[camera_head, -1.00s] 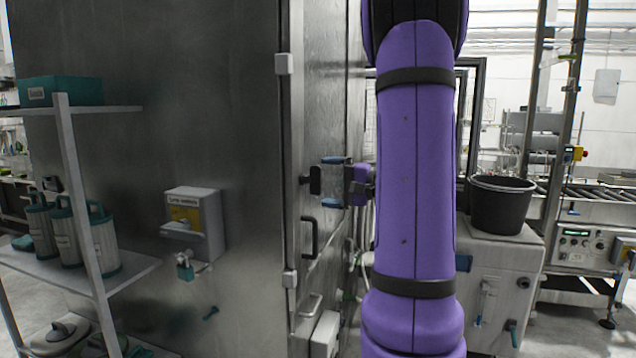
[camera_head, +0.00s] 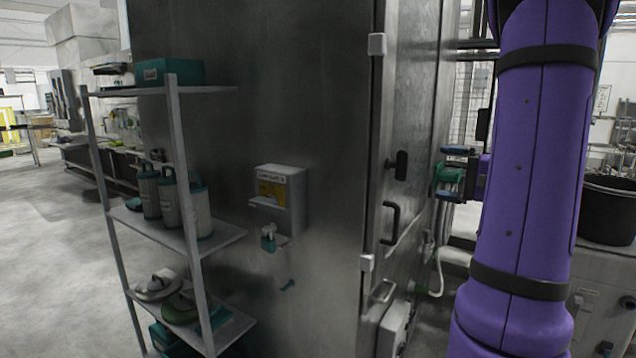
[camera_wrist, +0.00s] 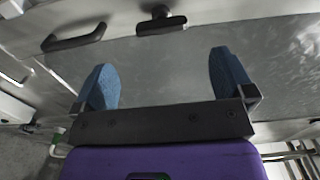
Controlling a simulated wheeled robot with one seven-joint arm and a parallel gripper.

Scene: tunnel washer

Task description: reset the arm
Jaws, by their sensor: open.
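My purple arm stands upright at the right of the head view. My gripper (camera_head: 455,172) points left toward the steel washer's side wall (camera_head: 418,130), close to a black knob (camera_head: 397,166). In the wrist view my gripper (camera_wrist: 164,82) shows two blue fingertips set wide apart with nothing between them. Past the fingers lies the steel panel (camera_wrist: 170,60), with the black knob (camera_wrist: 161,20) and a black handle (camera_wrist: 74,37) beyond. The gripper looks apart from the knob.
A black handle (camera_head: 391,222) sits below the knob. A shelf rack (camera_head: 190,240) with canisters (camera_head: 172,200) stands at the left, beside a yellow-labelled box (camera_head: 279,188) on the washer. A black bucket (camera_head: 608,212) stands at the right behind my arm. Open floor lies at the far left.

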